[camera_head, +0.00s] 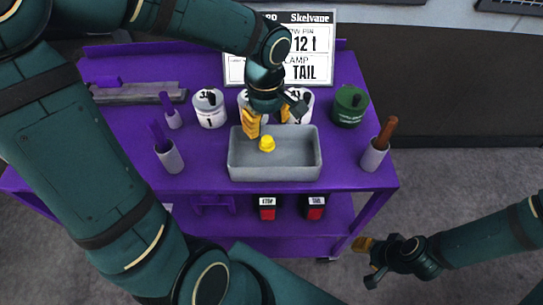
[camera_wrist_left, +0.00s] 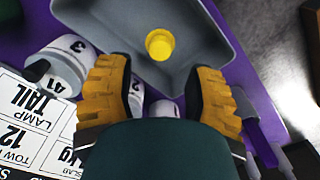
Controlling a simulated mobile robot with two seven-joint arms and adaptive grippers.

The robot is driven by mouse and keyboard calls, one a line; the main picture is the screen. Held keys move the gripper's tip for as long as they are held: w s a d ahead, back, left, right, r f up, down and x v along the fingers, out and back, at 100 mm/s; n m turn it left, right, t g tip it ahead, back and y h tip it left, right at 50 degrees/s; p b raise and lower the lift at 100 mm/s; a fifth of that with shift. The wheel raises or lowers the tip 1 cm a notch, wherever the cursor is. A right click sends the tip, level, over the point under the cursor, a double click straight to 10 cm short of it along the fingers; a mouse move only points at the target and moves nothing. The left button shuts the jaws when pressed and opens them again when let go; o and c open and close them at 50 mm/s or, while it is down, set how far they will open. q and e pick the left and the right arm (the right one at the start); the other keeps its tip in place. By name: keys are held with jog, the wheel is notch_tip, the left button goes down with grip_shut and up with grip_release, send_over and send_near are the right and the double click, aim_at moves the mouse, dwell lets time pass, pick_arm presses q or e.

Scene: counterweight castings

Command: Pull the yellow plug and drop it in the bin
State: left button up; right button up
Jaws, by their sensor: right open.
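The yellow plug (camera_head: 267,143) shows within the grey bin (camera_head: 275,173), near its back wall. In the left wrist view the plug (camera_wrist_left: 160,44) appears against the bin's inner surface (camera_wrist_left: 195,50), clear of both fingers; I cannot tell whether it rests on the floor or is in the air. My left gripper (camera_head: 267,119) is open and empty above the bin's back edge. Its two yellow-padded fingers (camera_wrist_left: 160,78) stand wide apart in the wrist view. My right gripper (camera_head: 375,260) is open and empty, off the cart's front right.
White numbered weights (camera_head: 210,117) and a green one (camera_head: 349,106) stand behind the bin on the purple cart (camera_head: 355,185). Grey holders (camera_head: 169,160) (camera_head: 373,159) flank it. A sign (camera_head: 310,62) stands behind. Two black-and-red boxes (camera_head: 267,211) (camera_head: 314,211) sit on the lower shelf.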

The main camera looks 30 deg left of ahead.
pick_arm(q)
jog(key=shift+r, duration=0.1)
notch_tip(320, 180, up, 12)
dwell(0.7)
jog(key=shift+s, duration=0.1)
dwell(0.3)
